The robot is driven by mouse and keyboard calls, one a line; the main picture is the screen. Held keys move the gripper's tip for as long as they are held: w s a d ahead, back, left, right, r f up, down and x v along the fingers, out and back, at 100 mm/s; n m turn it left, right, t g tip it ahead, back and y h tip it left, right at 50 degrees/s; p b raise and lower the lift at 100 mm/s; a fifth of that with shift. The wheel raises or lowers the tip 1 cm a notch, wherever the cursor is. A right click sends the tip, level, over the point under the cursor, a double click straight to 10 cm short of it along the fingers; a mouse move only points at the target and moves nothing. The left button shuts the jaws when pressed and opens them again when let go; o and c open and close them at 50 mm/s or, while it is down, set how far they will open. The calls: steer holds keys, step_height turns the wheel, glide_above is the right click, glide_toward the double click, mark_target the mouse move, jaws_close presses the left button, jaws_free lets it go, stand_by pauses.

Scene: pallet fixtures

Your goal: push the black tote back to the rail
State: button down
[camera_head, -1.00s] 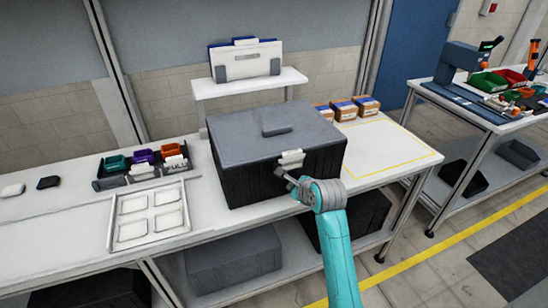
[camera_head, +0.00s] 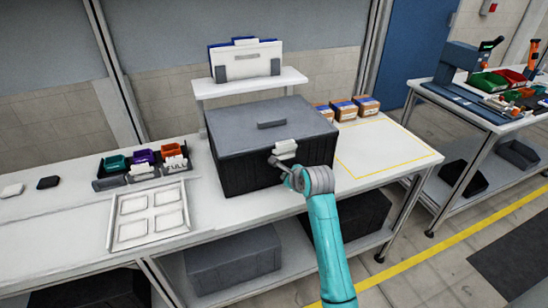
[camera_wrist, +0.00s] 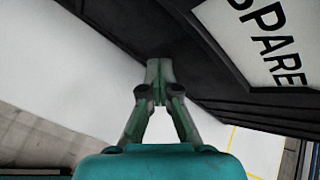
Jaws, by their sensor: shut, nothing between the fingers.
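The black tote (camera_head: 270,143) is a large box with a grey lid and a raised lid handle (camera_head: 272,124). It stands upright on the white bench, in front of the small raised shelf. A white label (camera_head: 285,148) sits on its front near the top; in the wrist view the label (camera_wrist: 270,40) reads "SPARE". My gripper (camera_head: 273,162) is at the tote's front face, just below and left of the label. Its fingers (camera_wrist: 160,68) are shut and empty, with their tips at the tote's dark front. Whether they touch it I cannot tell for certain. The rail is not clearly seen behind the tote.
A raised shelf (camera_head: 245,86) with a white-and-blue panel stands behind the tote. Small cartons (camera_head: 345,109) are behind right, beside a clear yellow-taped area (camera_head: 390,150). A white tray (camera_head: 148,215) and small coloured bins (camera_head: 140,163) are to the left.

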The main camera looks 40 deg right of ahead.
steer(key=shift+w+d, duration=0.35)
steer(key=shift+w, duration=0.85)
steer(key=shift+w+d, duration=0.3)
steer(key=shift+w, duration=0.85)
steer(key=shift+w+d, duration=0.35)
steer(key=shift+w, duration=0.85)
steer(key=shift+s+a, duration=0.3)
steer(key=shift+s, duration=0.7)
steer(key=shift+s+a, duration=0.25)
steer(key=shift+s, duration=0.7)
steer(key=shift+s+a, duration=0.3)
steer(key=shift+s, duration=0.7)
